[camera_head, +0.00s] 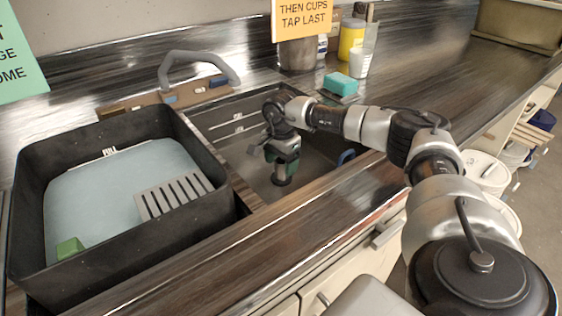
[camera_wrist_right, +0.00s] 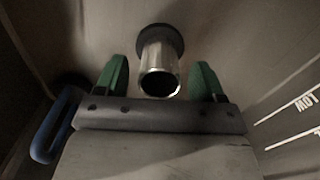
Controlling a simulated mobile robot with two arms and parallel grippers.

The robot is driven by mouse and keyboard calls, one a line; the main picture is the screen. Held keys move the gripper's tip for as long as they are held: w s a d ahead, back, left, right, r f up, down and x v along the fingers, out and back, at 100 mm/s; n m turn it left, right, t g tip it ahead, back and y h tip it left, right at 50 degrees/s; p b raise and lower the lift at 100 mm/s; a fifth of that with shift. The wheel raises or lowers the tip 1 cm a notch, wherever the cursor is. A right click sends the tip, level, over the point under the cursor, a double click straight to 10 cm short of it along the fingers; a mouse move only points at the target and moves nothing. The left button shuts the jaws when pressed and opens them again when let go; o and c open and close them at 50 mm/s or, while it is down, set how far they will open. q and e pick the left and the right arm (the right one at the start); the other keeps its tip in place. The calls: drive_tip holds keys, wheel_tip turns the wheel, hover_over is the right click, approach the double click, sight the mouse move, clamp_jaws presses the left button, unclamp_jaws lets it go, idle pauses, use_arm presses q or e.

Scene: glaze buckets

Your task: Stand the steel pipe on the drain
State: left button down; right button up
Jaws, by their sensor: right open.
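The steel pipe (camera_wrist_right: 159,75) is a short shiny open tube between the fingers of my right gripper (camera_wrist_right: 160,82) in the right wrist view. Its open end faces the camera and its other end meets the dark round drain (camera_wrist_right: 163,32). It looks upright on the drain. The green fingers stand apart, one on each side of the pipe, with a visible gap on both sides. In the head view my right gripper (camera_head: 283,158) points down into the sink basin (camera_head: 240,172), low over its floor, and largely hides the pipe. My left gripper is not in view.
A blue handle (camera_wrist_right: 52,125) lies beside the gripper in the basin. A black tub (camera_head: 190,225) with pale liquid, a slotted grey plate (camera_head: 174,195) and a green block (camera_head: 70,247) stands left. The faucet (camera_head: 197,56) and a teal sponge (camera_head: 341,82) are behind.

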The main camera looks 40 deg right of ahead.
sight(281, 161)
use_arm(q)
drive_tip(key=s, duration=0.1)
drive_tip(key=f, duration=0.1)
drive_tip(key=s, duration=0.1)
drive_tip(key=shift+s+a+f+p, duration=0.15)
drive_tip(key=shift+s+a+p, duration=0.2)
drive_tip(key=shift+p, duration=0.05)
use_arm(e)
wheel_tip(281, 161, up, 12)
drive_tip(key=shift+r, duration=0.15)
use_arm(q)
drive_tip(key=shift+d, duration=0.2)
